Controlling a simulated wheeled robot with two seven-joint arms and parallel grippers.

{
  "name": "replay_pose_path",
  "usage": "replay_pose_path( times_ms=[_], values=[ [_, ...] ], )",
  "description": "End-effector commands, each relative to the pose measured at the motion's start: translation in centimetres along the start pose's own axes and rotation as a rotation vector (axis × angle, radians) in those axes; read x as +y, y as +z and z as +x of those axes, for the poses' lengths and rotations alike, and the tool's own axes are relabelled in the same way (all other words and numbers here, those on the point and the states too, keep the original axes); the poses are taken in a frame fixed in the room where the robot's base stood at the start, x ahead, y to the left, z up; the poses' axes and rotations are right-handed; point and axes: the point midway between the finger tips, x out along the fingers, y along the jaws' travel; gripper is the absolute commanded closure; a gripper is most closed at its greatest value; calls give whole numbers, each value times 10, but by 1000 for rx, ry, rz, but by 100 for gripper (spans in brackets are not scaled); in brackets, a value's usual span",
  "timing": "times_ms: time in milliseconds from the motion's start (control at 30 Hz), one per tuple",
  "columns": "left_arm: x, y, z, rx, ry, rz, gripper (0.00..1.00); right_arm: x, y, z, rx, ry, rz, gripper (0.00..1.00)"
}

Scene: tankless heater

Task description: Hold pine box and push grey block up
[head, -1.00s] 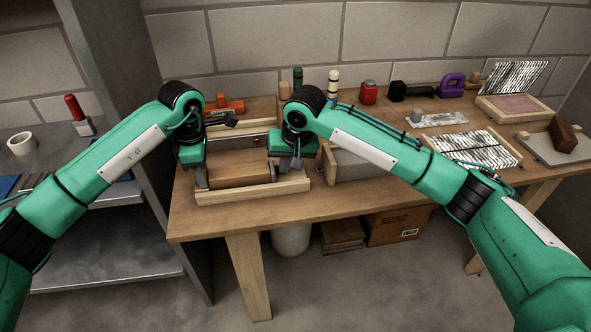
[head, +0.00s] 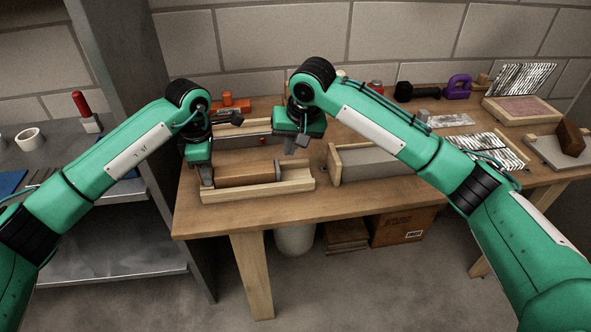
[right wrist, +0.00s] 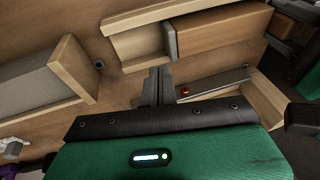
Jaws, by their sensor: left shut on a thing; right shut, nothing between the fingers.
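The pine box (head: 256,189) is a low open pine tray near the front left of the table, with a brown wood block (head: 245,173) inside. A thin grey block (head: 279,171) sits at the brown block's right end. In the right wrist view the pine box (right wrist: 137,22) shows at the top, with the grey block (right wrist: 170,39) against the brown block. My left gripper (head: 207,181) is shut at the box's left end, seemingly on its wall; the contact is partly hidden. My right gripper (head: 292,147) is shut and empty, above and behind the box's right end; its fingers (right wrist: 158,85) show closed.
Behind the box lies another pine-edged tray with a red button (right wrist: 185,91). A long grey-topped pine piece (head: 380,164) lies to the right. A dumbbell (head: 417,92) and purple kettlebell (head: 457,87) stand at the back. The table's front strip is clear.

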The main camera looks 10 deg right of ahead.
Motion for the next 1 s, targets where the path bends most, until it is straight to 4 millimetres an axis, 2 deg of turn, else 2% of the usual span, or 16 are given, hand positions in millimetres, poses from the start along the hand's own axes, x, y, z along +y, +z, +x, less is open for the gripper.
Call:
replay_pose_path(
  times_ms=[67, 100, 200, 567, 667, 1000],
  values=[
    [0, 0, 2, 0, -2, 0, 100, 0, 0, 0, 0, 0, 0, 100],
    [0, 0, 2, 0, -2, 0, 61, 0, 0, 0, 0, 0, 0, 100],
    [0, 0, 1, 0, -2, 0, 44, 0, 0, 0, 0, 0, 0, 100],
    [0, 0, -6, -1, 1, 0, 44, 0, 0, 0, 0, 0, 0, 100],
    [1, 0, -18, -1, 3, 0, 44, 0, 0, 0, 0, 0, 0, 100],
    [1, 0, -89, 0, 2, 0, 44, 0, 0, 0, 0, 0, 0, 100]
  ],
)
